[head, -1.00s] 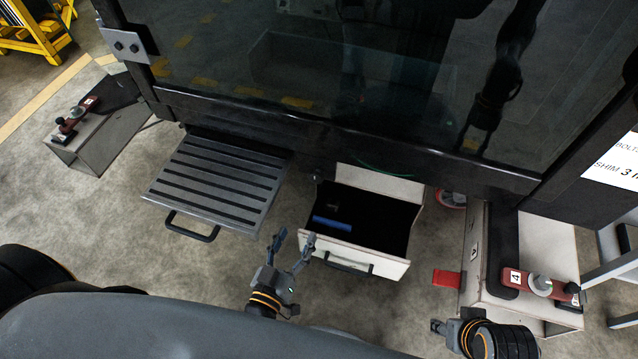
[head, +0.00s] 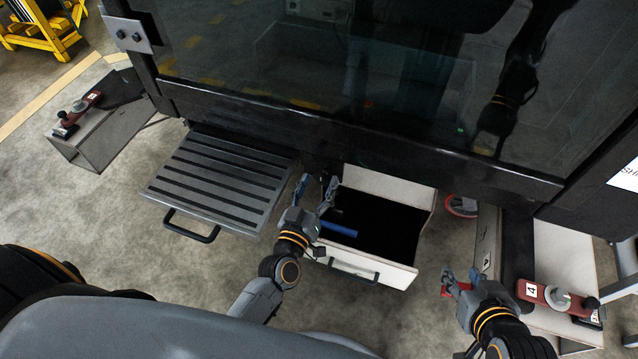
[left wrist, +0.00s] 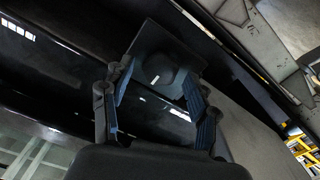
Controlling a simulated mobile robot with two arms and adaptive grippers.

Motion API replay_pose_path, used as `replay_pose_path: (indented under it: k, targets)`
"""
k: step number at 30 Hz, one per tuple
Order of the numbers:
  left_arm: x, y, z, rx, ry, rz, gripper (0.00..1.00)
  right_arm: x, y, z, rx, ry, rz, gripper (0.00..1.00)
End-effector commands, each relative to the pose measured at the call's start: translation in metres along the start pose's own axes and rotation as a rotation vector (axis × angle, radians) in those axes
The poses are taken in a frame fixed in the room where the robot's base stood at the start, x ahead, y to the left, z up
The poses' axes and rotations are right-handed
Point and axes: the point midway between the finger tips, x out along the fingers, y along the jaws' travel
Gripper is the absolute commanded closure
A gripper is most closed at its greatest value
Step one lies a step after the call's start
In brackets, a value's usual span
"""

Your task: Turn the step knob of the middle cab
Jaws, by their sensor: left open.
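The middle cab (head: 350,135) has a dark lower sill, with a grey slatted step (head: 215,185) below it on the left. A dark round knob (left wrist: 164,72) on a black square plate shows in the left wrist view; I take it for the step knob. My left gripper (head: 318,184) is open, between the step and the open drawer, just below the sill. In the left wrist view its blue-padded fingers stand apart on either side of the knob; I cannot tell if they touch it. In the head view the knob is hidden. My right gripper (head: 461,276) appears open and empty, lower right.
An open white drawer (head: 392,272) with a blue object (head: 338,229) inside is right of my left gripper. A white box with a red lever unit (head: 548,295) stands at right. Another control box (head: 105,135) is at left. A yellow frame (head: 45,30) stands far left.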

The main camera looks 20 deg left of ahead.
Motion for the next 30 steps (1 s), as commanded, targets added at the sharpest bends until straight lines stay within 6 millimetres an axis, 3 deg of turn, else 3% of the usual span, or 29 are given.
replay_pose_path:
  k: [11, 20, 30]
  targets:
    - [0.0074, 0.0001, -0.0002, 0.0, 0.0, 0.0, 0.41, 0.0012, -0.0009, -0.0068, 0.0, 0.033, -0.002, 0.6]
    - [0.0071, 0.0, -0.0002, 0.0, 0.0, 0.0, 0.95, 0.0012, -0.0007, -0.0067, -0.001, 0.032, -0.001, 0.6]
    - [0.0071, -0.0002, -0.0006, -0.045, 0.0, 0.0, 0.95, -0.0002, -0.0004, -0.0031, 0.0, 0.008, -0.001, 0.6]
